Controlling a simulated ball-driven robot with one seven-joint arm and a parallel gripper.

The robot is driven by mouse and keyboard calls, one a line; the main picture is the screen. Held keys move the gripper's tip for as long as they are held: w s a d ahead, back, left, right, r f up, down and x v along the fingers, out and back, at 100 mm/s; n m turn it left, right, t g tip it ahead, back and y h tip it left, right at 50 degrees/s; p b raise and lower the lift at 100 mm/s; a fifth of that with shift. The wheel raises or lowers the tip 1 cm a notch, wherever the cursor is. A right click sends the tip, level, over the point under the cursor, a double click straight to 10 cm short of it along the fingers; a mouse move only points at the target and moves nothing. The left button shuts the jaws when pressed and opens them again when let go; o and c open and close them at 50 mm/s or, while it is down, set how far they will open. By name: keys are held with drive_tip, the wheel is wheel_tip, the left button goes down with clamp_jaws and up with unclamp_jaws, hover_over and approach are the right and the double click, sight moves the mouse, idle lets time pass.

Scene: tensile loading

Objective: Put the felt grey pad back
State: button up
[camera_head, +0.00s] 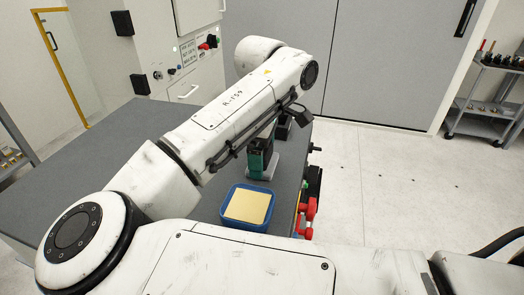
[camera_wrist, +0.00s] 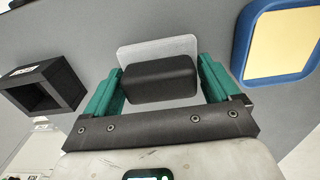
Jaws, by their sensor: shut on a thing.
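The felt grey pad (camera_wrist: 155,49) is a light grey rounded slab with a black block-shaped grip (camera_wrist: 158,80) on it. My gripper (camera_wrist: 160,84), with green fingers, is shut on that black grip, one finger on each side. In the head view my gripper (camera_head: 259,158) points down over the dark grey table, and the pad's pale edge (camera_head: 264,173) shows below it. I cannot tell whether the pad touches the table. Part of the pad is hidden behind the grip.
A blue tray (camera_head: 232,225) with a yellow pad (camera_head: 248,206) stands on the table (camera_head: 105,160), nearer the head camera; it is at right in the wrist view (camera_wrist: 243,45). A black open box (camera_wrist: 45,86) is at left there. Red-handled tools (camera_head: 308,209) hang at the table's right edge.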

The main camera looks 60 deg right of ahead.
drive_tip(key=shift+f, duration=0.15)
drive_tip(key=o, duration=0.7)
drive_tip(key=shift+o, duration=0.2)
drive_tip(key=shift+r, duration=0.2)
wheel_tip(320, 180, up, 12)
drive_tip(key=b, duration=0.1)
